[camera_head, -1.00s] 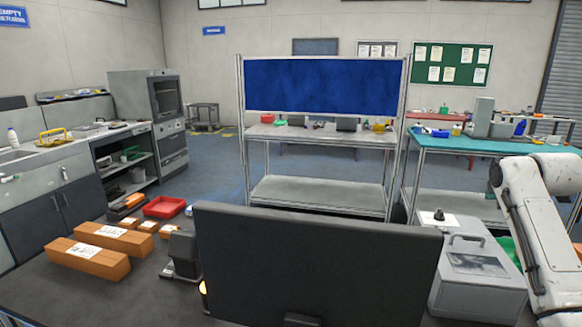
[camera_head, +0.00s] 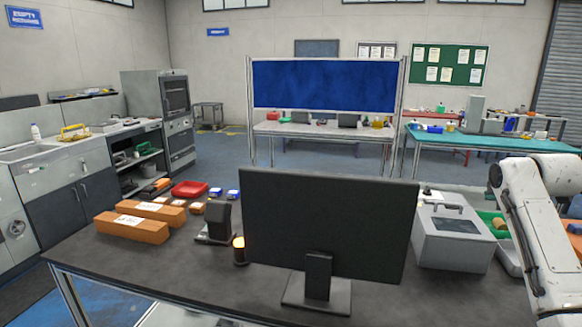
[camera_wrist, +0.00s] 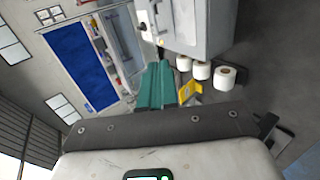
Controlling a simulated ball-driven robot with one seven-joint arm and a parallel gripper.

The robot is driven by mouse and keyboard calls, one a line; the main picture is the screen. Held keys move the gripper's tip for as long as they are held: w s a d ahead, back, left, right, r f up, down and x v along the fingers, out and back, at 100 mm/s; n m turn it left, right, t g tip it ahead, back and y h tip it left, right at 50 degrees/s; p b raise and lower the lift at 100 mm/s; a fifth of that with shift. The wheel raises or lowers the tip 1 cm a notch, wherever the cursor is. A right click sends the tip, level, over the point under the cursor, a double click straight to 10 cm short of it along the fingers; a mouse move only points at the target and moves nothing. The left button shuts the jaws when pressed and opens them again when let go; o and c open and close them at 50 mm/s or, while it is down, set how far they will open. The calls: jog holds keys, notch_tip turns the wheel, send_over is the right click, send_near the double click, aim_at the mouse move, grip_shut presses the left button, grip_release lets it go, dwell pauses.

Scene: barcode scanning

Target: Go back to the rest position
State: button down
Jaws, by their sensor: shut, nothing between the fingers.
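My arm (camera_head: 535,235) is raised at the right edge of the head view, over the right end of the dark table (camera_head: 190,265). Its gripper end is out of that view. In the wrist view my gripper (camera_wrist: 156,68) shows as two teal fingers side by side, pressed together with nothing between them. They stand out from a dark bar on the white hand, which has a small green display. The fingers point out into the room. What they are near in depth is hard to tell.
A black monitor (camera_head: 335,222) stands mid-table. Left are orange boxes (camera_head: 133,228), a red tray (camera_head: 189,188) and a black device (camera_head: 217,218). A grey case (camera_head: 453,240) and green bin (camera_head: 492,222) stand near my arm. White rolls (camera_wrist: 224,78) show in the wrist view.

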jog(key=s+a+f+m+g+y, duration=0.1)
jog(key=s+a+f, duration=0.3)
jog(key=f, duration=0.4)
jog(key=s+a+f+m+g+y, duration=0.1)
jog(key=s+a+f+m, duration=0.1)
jog(key=s+a+f, duration=0.2)
jog(key=s+a+f+m+g, duration=0.1)
jog(key=s+a+f, duration=0.3)
jog(key=a+f, duration=0.4)
notch_tip(320, 180, down, 4)
jog(key=shift+f+m+y, duration=0.2)
jog(key=shift+m+y, duration=0.2)
jog(key=shift+m, duration=0.2)
jog(key=s+a+f+m+g, duration=0.1)
jog(key=s+a+f+m, duration=0.2)
jog(key=s, duration=0.5)
jog(key=s+a+f+m+g, duration=0.1)
jog(key=s+a+f+g, duration=0.15)
jog(key=s+f, duration=0.5)
jog(key=s+a+f+m+g, duration=0.1)
jog(key=s+a+f+m, duration=0.15)
jog(key=s, duration=0.75)
jog(key=s+m+g, duration=0.2)
jog(key=s+m, duration=0.1)
jog(key=s, duration=1.2)
jog(key=shift+s+a+r, duration=0.15)
jog(key=shift+s+a, duration=0.15)
jog(key=shift+a, duration=0.15)
